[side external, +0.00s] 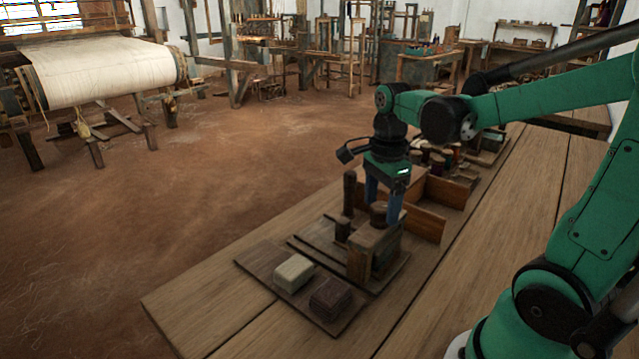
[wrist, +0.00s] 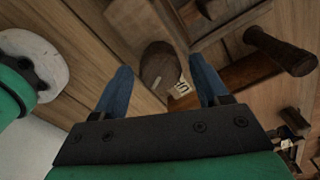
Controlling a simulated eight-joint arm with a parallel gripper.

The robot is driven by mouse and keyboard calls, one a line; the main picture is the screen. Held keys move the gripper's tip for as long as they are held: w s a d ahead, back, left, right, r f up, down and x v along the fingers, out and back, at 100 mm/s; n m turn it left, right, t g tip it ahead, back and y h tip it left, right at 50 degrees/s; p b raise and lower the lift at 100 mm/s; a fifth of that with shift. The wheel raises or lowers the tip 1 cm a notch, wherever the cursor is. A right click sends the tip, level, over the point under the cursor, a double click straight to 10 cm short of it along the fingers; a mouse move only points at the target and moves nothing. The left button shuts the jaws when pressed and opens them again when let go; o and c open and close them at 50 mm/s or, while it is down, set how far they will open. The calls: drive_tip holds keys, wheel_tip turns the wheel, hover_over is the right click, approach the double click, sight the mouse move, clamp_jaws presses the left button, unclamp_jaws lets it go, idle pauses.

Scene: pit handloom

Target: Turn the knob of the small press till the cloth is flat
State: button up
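The small wooden press (side external: 371,256) stands on a dark board on the bench, with a dark round knob (side external: 378,211) on its top. My gripper (side external: 384,208) points down over the press, its two blue fingers on either side of the knob. In the wrist view the knob (wrist: 158,66) lies between my fingers (wrist: 162,75), with a gap showing on both sides. The gripper is open and not closed on it. A small pale tag with a dark mark (wrist: 182,88) shows beside the knob. I cannot make out any cloth inside the press.
A whitish block (side external: 293,272) and a dark reddish block (side external: 330,298) lie on a board in front of the press. A dark upright post (side external: 349,192) stands close to my gripper's left. A wooden divided box (side external: 425,222) is behind. The bench's near left end is clear.

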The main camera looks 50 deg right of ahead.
sight(381, 206)
drive_tip(key=shift+o, duration=0.2)
drive_tip(key=shift+r, duration=2.8)
